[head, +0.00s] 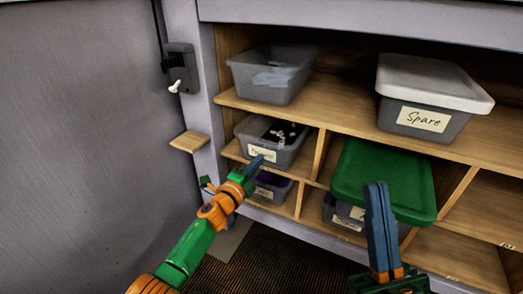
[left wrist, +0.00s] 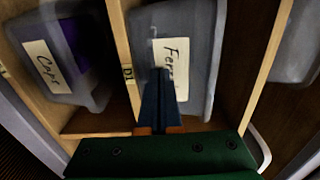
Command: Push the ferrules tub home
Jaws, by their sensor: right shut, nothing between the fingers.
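The ferrules tub (head: 290,155) is a grey translucent tub with a white handwritten label on its front. It sits in the left compartment of the middle shelf and holds dark and white small items. My left gripper (head: 259,160) is in front of it, its blue fingers together. In the left wrist view the left gripper (left wrist: 159,70) points at the front of the ferrules tub (left wrist: 203,60), its tips over the label; whether they touch is unclear. My right gripper (head: 374,186) is shut and empty, upright before the green-lidded tub.
A "Caps" tub (left wrist: 75,80), purple inside, stands in the compartment below. An open grey tub (head: 270,85) and a lidded "Spare" tub (head: 430,115) stand on the shelf above. A tub with a green lid (head: 375,165) stands at right. Wooden dividers (head: 319,152) flank the compartments.

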